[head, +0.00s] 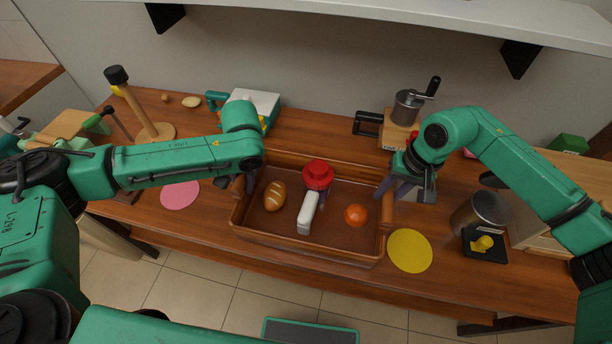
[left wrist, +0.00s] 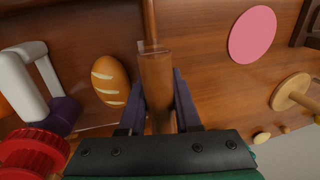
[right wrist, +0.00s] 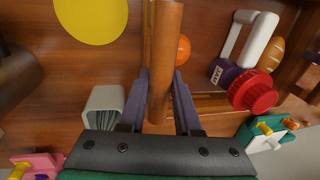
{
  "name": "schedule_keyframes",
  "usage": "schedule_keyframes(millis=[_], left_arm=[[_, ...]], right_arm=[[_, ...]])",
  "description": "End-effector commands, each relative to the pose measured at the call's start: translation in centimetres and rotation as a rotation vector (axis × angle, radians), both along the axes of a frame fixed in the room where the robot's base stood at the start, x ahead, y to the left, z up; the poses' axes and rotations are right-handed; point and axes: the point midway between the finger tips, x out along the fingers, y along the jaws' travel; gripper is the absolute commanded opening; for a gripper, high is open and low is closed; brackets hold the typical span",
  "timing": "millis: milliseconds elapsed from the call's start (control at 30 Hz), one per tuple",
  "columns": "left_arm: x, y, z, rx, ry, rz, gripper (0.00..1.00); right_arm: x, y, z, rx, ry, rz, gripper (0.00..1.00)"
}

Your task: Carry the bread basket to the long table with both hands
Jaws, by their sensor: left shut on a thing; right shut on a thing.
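The bread basket (head: 308,243) is a brown wooden tray with raised walls on the wooden counter. Inside it are a bread loaf (head: 275,196), an orange (head: 355,215) and a white-handled thing with a red round top (head: 317,175). My left gripper (head: 250,182) is at the basket's left end; in the left wrist view its fingers close around the brown end handle (left wrist: 157,85). My right gripper (head: 387,186) is at the right end; in the right wrist view its fingers close around the other handle (right wrist: 163,60). I cannot tell whether the basket is lifted.
A pink disc (head: 180,194) lies left of the basket and a yellow disc (head: 410,250) lies right of it. A hand grinder (head: 405,108), a metal canister (head: 482,212) and a wooden stand (head: 152,125) are nearby. A shelf overhangs the back. Tiled floor (head: 200,288) shows in front.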

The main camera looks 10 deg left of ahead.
Motion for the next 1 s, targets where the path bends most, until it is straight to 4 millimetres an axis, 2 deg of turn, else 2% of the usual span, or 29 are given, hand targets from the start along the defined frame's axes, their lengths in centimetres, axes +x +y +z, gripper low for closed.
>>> schedule_keyframes(millis=[33, 100, 467, 567, 800, 900, 1000], left_arm=[[0.0, 0.3, -0.4, 0.006, -0.001, 0.005, 0.39], [0.0, 0.2, -0.1, 0.005, 0.001, 0.004, 0.62], [0.0, -0.1, 0.4, 0.0, -0.001, 0.001, 0.62], [0.1, -0.4, 1.9, -0.001, -0.003, 0.0, 0.62], [-0.1, -1.6, 8.3, 0.001, -0.004, 0.001, 0.62], [-0.1, -2.0, 10.3, 0.002, -0.003, 0.002, 0.62], [-0.2, -2.2, 11.4, 0.003, -0.001, 0.002, 0.62]], right_arm=[[0.1, -0.3, -0.4, -0.007, 0.0, -0.004, 0.39], [0.0, -0.3, -0.2, -0.006, 0.0, -0.004, 0.62], [0.0, -0.1, -0.1, -0.002, 0.0, -0.001, 0.62], [0.0, -0.1, -0.1, -0.001, 0.0, -0.001, 0.62], [0.0, 0.0, -0.1, -0.001, 0.0, 0.0, 0.62], [0.0, 0.0, -0.1, -0.001, 0.0, 0.0, 0.62], [0.0, 0.0, -0.1, -0.001, 0.0, 0.0, 0.62]])
